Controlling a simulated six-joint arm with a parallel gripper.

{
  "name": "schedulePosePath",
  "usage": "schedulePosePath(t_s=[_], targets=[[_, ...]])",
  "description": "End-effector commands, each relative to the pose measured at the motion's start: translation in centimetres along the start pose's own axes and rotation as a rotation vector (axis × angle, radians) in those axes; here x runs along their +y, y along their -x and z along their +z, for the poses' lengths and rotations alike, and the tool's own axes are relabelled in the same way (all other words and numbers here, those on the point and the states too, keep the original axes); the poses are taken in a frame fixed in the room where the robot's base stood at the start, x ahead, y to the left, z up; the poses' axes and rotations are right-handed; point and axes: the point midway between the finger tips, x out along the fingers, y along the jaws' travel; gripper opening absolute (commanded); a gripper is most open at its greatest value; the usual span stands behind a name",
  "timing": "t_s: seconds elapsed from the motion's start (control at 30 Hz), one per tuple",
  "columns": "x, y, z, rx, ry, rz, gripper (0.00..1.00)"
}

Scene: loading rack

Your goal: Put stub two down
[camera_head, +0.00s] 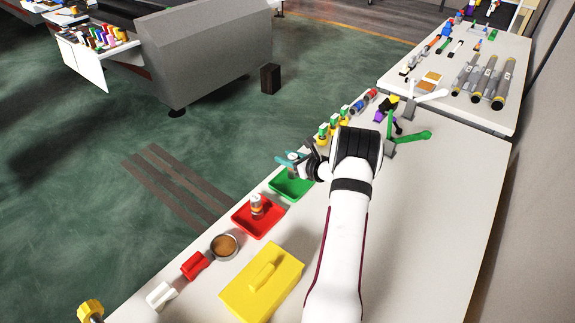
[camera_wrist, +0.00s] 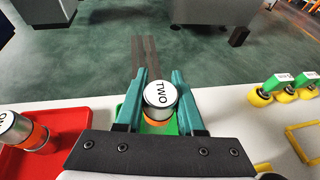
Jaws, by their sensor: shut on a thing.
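Stub two is a short cylinder with a white top reading "TWO" and an orange band below; it shows in the wrist view (camera_wrist: 161,96). My gripper (camera_wrist: 161,98) is shut on it, with one teal finger on each side. In the head view my gripper (camera_head: 291,160) holds stub two (camera_head: 292,157) over the green tray (camera_head: 291,187). The stub looks upright. The green tray also shows beneath it in the wrist view (camera_wrist: 119,112). Whether the stub's base touches the tray is hidden.
A red tray (camera_head: 243,228) left of the green one holds another stub (camera_head: 257,206). A round bowl (camera_head: 224,245), red and white clips and a yellow box (camera_head: 240,293) stand nearer. Yellow-and-green pieces (camera_head: 323,134) stand just beyond the green tray. The table's right side is clear.

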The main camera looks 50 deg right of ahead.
Motion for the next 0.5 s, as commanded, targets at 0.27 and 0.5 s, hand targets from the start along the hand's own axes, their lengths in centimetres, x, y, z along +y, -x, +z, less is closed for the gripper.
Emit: schedulePosePath(t_s=[0.27,0.5], targets=[[0.0,-1.1,-2.7,0.000,-0.001,0.000,0.00],[0.0,-1.2,-3.0,0.001,-0.002,0.000,0.00]])
